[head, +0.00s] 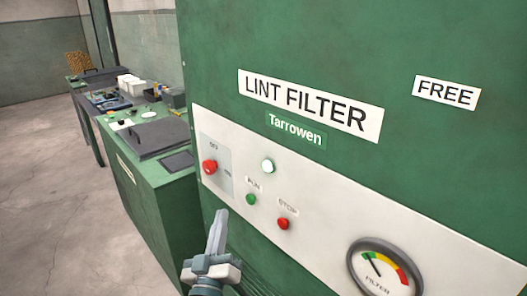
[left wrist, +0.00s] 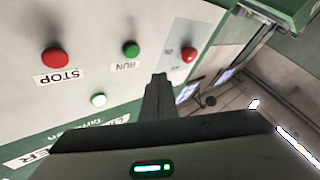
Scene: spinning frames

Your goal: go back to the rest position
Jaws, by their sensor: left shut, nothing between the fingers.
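My left gripper (head: 217,233) is in front of the lower left of the green lint filter cabinet (head: 330,40). Its fingers are together with nothing between them. In the left wrist view the gripper (left wrist: 159,80) points toward the white control panel, and I cannot tell how far it is from the panel. The panel carries a red switch knob (head: 209,167), a white lamp (head: 268,166), a green RUN button (head: 251,199) and a red STOP button (head: 284,224). These also show in the left wrist view. My right gripper is in neither view.
A round filter gauge (head: 384,268) sits at the panel's lower right. A green workbench (head: 155,200) stands left of the cabinet, with a dark lid on it. Farther tables hold boxes and small parts. Bare concrete floor (head: 50,215) lies open at the left.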

